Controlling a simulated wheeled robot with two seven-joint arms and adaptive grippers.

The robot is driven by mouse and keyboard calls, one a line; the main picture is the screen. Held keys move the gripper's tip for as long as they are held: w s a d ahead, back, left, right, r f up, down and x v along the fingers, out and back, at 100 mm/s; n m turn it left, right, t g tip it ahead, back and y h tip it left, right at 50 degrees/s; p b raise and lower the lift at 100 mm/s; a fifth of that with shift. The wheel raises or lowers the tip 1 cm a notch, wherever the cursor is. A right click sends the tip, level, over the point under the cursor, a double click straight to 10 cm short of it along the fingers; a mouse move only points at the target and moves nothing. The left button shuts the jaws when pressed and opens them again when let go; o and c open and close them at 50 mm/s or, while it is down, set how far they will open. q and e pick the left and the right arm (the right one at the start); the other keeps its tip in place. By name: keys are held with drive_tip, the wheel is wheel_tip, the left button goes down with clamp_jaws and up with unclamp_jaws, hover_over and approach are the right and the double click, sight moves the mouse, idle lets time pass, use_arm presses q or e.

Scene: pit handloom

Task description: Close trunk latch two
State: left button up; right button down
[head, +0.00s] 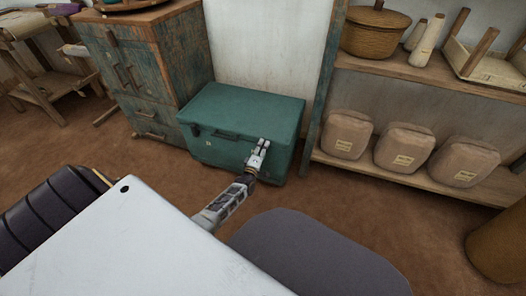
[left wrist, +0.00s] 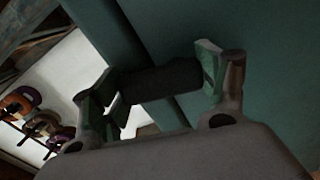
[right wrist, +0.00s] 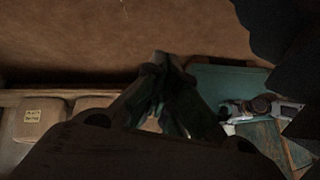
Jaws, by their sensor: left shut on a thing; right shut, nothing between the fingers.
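The green trunk (head: 225,150) stands on the floor with its lid down. Its dark left front latch (head: 195,131) is visible. My left gripper (head: 262,146) is at the right part of the trunk's front, just below the lid edge. In the left wrist view my left gripper (left wrist: 160,84) has a dark latch (left wrist: 155,80) between its fingers, against the green trunk wall (left wrist: 265,70). In the head view the gripper hides this latch. My right gripper (right wrist: 162,72) is shut and empty, away from the trunk, which shows behind it (right wrist: 228,84).
A worn drawer cabinet (head: 185,60) stands close on the trunk's left. A wooden shelf (head: 430,178) with several wrapped bundles (head: 404,147) and a basket (head: 375,35) is on its right. Brown floor (head: 150,165) is clear before the trunk.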

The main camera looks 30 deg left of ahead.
use_arm(q)
drive_tip(key=shift+s+a+f+n, duration=0.1)
drive_tip(key=shift+a+n, duration=0.05)
drive_tip(key=shift+n, duration=0.45)
drive_tip(key=shift+a+n, duration=0.1)
drive_tip(key=shift+n, duration=0.5)
use_arm(e)
drive_tip(key=shift+s+f, duration=0.45)
drive_tip(key=shift+f, duration=0.35)
drive_tip(key=shift+w+a+r, duration=0.1)
drive_tip(key=shift+w+r, duration=0.1)
use_arm(q)
drive_tip(key=o, duration=1)
drive_tip(key=shift+o, duration=0.2)
use_arm(e)
drive_tip(key=shift+w+r, duration=0.15)
drive_tip(key=shift+w, duration=0.1)
